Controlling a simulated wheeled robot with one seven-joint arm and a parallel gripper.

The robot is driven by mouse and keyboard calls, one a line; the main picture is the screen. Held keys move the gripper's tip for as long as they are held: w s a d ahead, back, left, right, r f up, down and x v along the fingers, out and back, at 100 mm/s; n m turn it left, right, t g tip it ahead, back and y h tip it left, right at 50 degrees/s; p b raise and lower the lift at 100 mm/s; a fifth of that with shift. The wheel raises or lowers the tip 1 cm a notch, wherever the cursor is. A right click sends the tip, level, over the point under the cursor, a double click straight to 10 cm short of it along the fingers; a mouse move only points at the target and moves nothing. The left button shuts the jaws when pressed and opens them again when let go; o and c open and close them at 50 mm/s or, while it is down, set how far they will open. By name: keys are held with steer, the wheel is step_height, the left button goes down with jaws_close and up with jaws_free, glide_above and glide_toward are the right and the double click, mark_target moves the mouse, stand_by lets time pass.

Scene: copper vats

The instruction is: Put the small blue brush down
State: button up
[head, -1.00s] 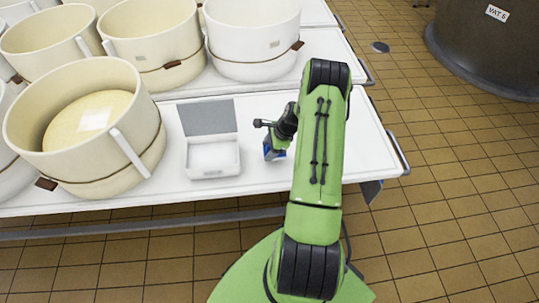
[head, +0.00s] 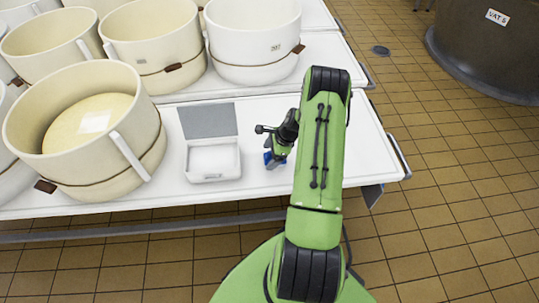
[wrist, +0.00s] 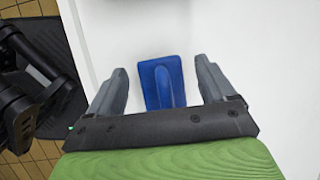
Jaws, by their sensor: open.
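The small blue brush (wrist: 161,84) lies on the white table, between the two spread fingers of my gripper (wrist: 161,90) in the wrist view. White gaps show between the brush and each finger, so the fingers are apart from it. In the head view a bit of the blue brush (head: 274,161) shows below my gripper (head: 277,150), and my arm hides part of the gripper. My gripper is open and low over the table, to the right of the white open box.
The white box (head: 213,178) with a grey lid stands left of my gripper. A large cream tub (head: 80,120) stands further left, with several more tubs behind. The white table (head: 375,165) is bare right of my arm. A dark vat (head: 480,60) stands on the tiled floor.

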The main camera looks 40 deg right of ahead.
steer(key=p+v, duration=0.3)
steer(key=v, duration=0.8)
steer(key=w+a+r+n+h, duration=0.2)
steer(key=a+r+n, duration=0.65)
steer(key=r, duration=0.65)
steer(key=s+a+r+n, duration=0.4)
steer(key=a+r+n, duration=0.1)
steer(key=a+r, duration=0.35)
steer(key=s+a+r+n+t, duration=0.1)
steer(key=s+a+r+n, duration=0.2)
steer(key=s+a+n, duration=0.2)
steer(key=s+a+r+n+t+h, duration=0.1)
steer(key=s+a+n, duration=0.4)
steer(key=s, duration=0.5)
steer(key=shift+s+a+r+n, duration=0.2)
steer(key=shift+r+n, duration=0.35)
steer(key=shift+r, duration=0.3)
steer(key=shift+r, duration=0.1)
